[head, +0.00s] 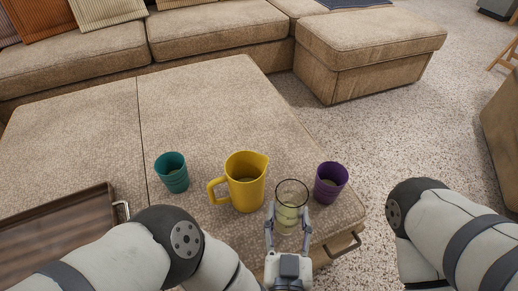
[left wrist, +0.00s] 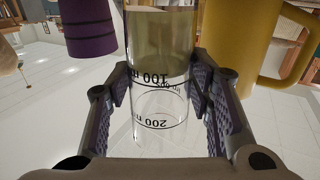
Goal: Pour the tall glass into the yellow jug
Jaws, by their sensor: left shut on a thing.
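The tall glass (head: 291,193) is clear, with graduation marks and a pale yellow-green liquid in its lower part. My left gripper (head: 287,222) is shut on it, one finger on each side, and it looks about upright. The left wrist view also shows the glass (left wrist: 160,95) between the pads of the left gripper (left wrist: 160,100). The yellow jug (head: 245,190) stands upright just left of the glass, handle to the left and spout to the upper right. It shows at the right of the left wrist view (left wrist: 248,50). My right gripper is out of view.
A purple cup (head: 331,184) stands close right of the glass, and a teal cup (head: 173,174) left of the jug, all on a beige ottoman (head: 205,110). A brown tray (head: 60,232) lies at the left. The ottoman behind the jug is clear.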

